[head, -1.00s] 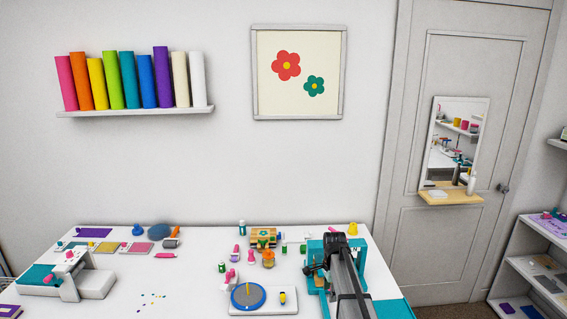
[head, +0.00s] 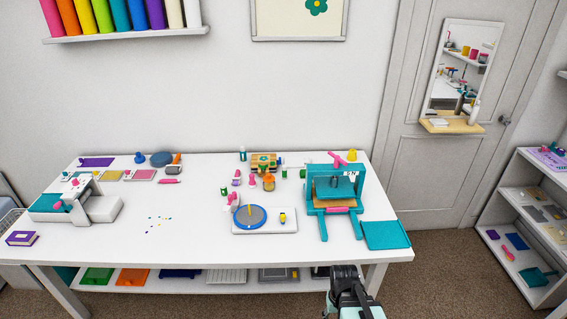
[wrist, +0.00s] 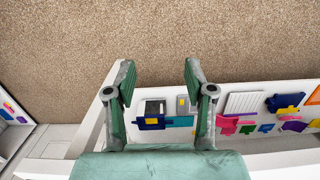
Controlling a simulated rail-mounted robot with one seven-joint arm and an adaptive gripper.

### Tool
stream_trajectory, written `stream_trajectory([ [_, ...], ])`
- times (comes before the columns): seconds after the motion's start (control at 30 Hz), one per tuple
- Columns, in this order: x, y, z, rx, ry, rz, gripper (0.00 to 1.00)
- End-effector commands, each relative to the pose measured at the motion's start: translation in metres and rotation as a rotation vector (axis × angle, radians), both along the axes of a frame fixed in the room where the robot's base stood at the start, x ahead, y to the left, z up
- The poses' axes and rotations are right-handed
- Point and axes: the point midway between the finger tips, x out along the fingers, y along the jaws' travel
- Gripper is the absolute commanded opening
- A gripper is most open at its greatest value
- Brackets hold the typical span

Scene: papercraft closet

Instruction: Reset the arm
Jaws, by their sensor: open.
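My gripper (head: 347,270) shows at the bottom of the head view, low in front of the right end of the white table (head: 190,235). In the wrist view its two fingers (wrist: 157,85) are spread apart with nothing between them. Brown carpet lies beyond the fingertips, and the shelf under the table shows behind them. The gripper appears clear of the table.
A teal press (head: 334,200) and teal tray (head: 385,235) stand at the table's right end. A turntable (head: 250,217) is near the middle, a white and teal machine (head: 100,208) at left. Shelves (head: 520,205) stand at right. Carpet (head: 450,270) is clear between.

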Motion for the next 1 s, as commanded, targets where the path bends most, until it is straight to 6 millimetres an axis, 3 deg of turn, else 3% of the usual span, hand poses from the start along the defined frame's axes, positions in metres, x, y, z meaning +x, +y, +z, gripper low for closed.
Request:
stream_trajectory([
  [0.27,-0.069,0.0,-0.082,-0.001,0.151,-0.002,0.54],
  [0.4,-0.118,0.0,-0.128,-0.001,0.25,-0.003,0.54],
  [0.6,-0.191,0.0,-0.181,0.0,0.388,-0.003,0.54],
  [0.8,-0.244,0.0,-0.211,-0.001,0.484,-0.003,0.54],
  [1.0,-0.263,0.0,-0.219,-0.001,0.518,-0.003,0.54],
])
